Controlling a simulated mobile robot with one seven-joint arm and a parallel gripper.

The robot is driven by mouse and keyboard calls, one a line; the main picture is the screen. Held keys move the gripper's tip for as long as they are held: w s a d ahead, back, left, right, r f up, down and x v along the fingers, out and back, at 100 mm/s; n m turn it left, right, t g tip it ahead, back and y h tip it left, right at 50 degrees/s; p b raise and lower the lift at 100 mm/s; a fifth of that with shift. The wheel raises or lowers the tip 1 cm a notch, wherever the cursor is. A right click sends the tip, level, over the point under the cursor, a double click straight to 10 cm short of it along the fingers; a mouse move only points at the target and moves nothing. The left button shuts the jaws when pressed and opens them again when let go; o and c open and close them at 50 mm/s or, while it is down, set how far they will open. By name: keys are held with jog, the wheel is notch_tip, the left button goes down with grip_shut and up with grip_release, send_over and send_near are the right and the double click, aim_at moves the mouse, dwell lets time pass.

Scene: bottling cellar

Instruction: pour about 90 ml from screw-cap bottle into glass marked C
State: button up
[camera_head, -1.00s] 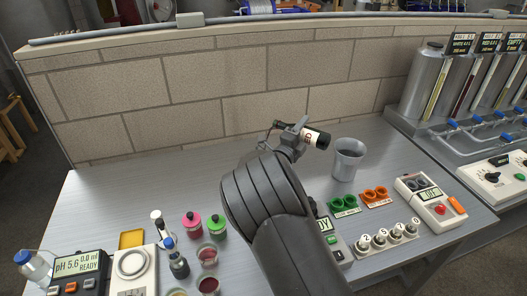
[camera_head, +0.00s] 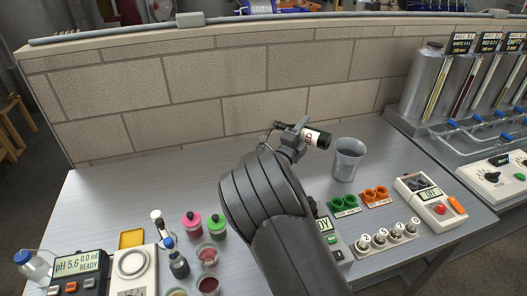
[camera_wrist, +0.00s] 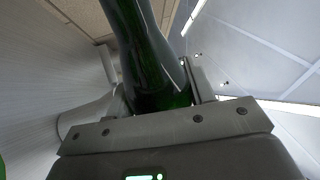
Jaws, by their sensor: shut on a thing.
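My gripper (camera_head: 297,131) is shut on a dark green bottle (camera_wrist: 150,45) above the back of the bench. In the head view the bottle (camera_head: 325,140) lies tilted close to horizontal, with a white label bearing red and dark lettering. In the wrist view my gripper (camera_wrist: 155,85) has a finger on each side of the glass. The bottle's mouth and any stream are not clear. Two small glasses, one upper (camera_head: 207,254) and one lower (camera_head: 208,284), hold reddish liquid at the front left. I cannot read a C on either; my arm hides part of the bench.
Pink-capped (camera_head: 192,226) and green-capped (camera_head: 216,226) bottles stand left. The back-left bench is clear.

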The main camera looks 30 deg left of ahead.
dwell(0.4)
jog(key=m+h, duration=0.1)
jog(key=m, duration=0.1)
jog(key=shift+d+m, duration=0.1)
jog(key=shift+m, duration=0.2)
jog(key=m, duration=0.1)
jog(key=r+m, duration=0.1)
jog(key=m, duration=0.1)
jog(key=shift+s+r+h, duration=0.15)
jog(key=shift+r+h, duration=0.1)
jog(key=shift+h, duration=0.15)
jog(key=shift+f+m, duration=0.35)
jog(key=shift+m, duration=0.15)
dwell(0.7)
